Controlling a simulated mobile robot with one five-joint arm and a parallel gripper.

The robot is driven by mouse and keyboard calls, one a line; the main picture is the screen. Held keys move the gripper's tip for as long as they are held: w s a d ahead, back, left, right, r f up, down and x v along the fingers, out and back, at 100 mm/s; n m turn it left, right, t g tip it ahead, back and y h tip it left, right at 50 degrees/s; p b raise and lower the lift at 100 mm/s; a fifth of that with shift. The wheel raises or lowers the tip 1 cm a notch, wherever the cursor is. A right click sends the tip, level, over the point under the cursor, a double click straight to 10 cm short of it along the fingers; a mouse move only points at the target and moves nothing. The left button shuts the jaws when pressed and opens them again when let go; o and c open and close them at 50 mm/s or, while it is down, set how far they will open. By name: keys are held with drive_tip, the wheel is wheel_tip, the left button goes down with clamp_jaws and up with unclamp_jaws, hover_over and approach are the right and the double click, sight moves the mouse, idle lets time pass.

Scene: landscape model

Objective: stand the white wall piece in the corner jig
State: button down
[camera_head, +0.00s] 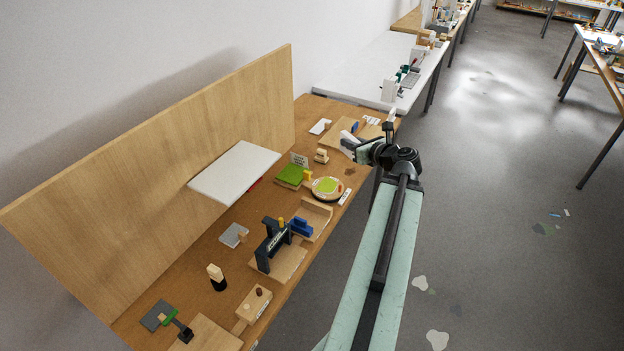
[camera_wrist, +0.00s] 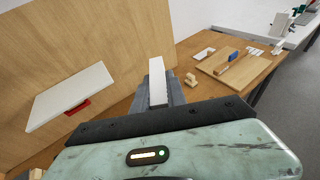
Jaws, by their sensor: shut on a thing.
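My gripper (camera_head: 350,145) is shut on a white wall piece (camera_wrist: 157,82), a narrow white strip held lengthwise between the grey fingers in the wrist view. In the head view the gripper is above the far part of the workbench, and the piece looks small there. A wooden holder with raised sides (camera_head: 318,213) and a blue block (camera_head: 302,226) at it sits mid-bench, nearer than the gripper. It may be the corner jig, but I cannot tell for sure. The held piece is apart from it.
A white shelf (camera_head: 235,172) juts from the wooden back panel (camera_head: 150,170). A wooden board (camera_head: 352,133) with a blue-handled tool (camera_wrist: 234,56) lies at the far end. A small wooden block (camera_wrist: 191,80), a green block (camera_head: 290,174) and a round dish (camera_head: 327,188) stand on the bench.

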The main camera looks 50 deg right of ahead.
drive_tip(key=w+a+f+n+y+b, duration=0.3)
drive_tip(key=w+a+f+b, duration=0.1)
drive_tip(key=f+b, duration=0.2)
drive_tip(key=w+a+f+n+y+b, duration=0.2)
drive_tip(key=w+a+f+y+b, duration=0.2)
drive_tip(key=f+b, duration=0.3)
drive_tip(key=shift+a+f+n, duration=0.35)
drive_tip(key=shift+f+n, duration=0.05)
drive_tip(key=shift+f, duration=0.45)
drive_tip(key=shift+w, duration=0.1)
wheel_tip(320, 180, down, 13)
drive_tip(key=b, duration=1.3)
drive_tip(key=shift+f+b, duration=0.5)
drive_tip(key=shift+b, duration=0.15)
idle(0.6)
drive_tip(key=c, duration=1.3)
unclamp_jaws()
drive_tip(key=shift+d, duration=0.1)
drive_tip(key=shift+o, duration=0.2)
drive_tip(key=shift+r, duration=0.1)
